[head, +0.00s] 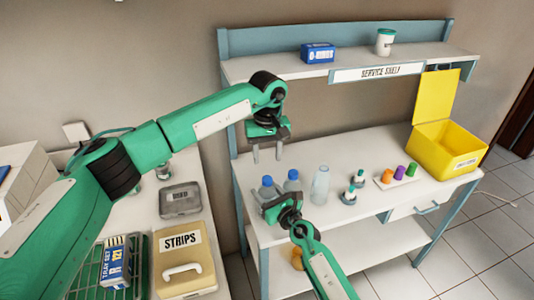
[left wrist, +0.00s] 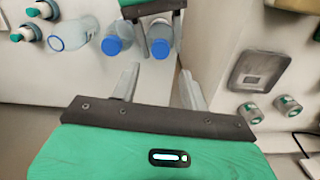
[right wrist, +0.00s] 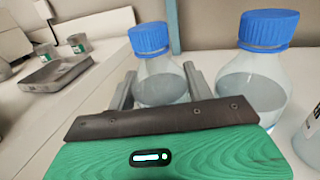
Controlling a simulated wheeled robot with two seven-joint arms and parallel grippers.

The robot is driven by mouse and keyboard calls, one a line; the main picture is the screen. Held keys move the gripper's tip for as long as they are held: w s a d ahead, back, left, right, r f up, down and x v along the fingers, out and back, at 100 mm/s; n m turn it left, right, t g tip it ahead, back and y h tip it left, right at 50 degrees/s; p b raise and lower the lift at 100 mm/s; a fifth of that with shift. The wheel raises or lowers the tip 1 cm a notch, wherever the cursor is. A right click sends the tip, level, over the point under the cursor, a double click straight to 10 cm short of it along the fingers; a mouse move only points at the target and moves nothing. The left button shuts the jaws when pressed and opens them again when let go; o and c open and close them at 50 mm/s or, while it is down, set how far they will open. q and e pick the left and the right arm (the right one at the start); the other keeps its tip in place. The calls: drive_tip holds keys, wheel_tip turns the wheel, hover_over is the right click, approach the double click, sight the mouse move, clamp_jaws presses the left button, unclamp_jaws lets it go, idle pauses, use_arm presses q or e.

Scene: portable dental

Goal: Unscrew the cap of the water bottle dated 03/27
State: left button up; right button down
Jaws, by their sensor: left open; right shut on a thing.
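Two clear bottles with blue caps stand side by side on the white bench. My right gripper (head: 272,206) is shut around the body of the left bottle (head: 266,190), below its blue cap (right wrist: 149,38). The other capped bottle (head: 292,184) stands just right of it and also shows in the right wrist view (right wrist: 252,80). No date is readable on either bottle. My left gripper (head: 267,153) is open and empty, above the held bottle.
A clear bottle without a blue cap (head: 320,185), small teal-capped vials (head: 353,190) and a rack of coloured items (head: 398,178) stand to the right. A yellow box (head: 440,150) is open at the far right. The service shelf (head: 290,66) overhangs the bench behind.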

sight(267, 178)
use_arm(q)
drive_tip(key=m, duration=0.4)
drive_tip(key=shift+m, duration=0.4)
drive_tip(key=m, duration=0.2)
drive_tip(key=shift+m, duration=0.4)
drive_tip(key=shift+f, duration=4)
drive_tip(key=shift+c, duration=0.5)
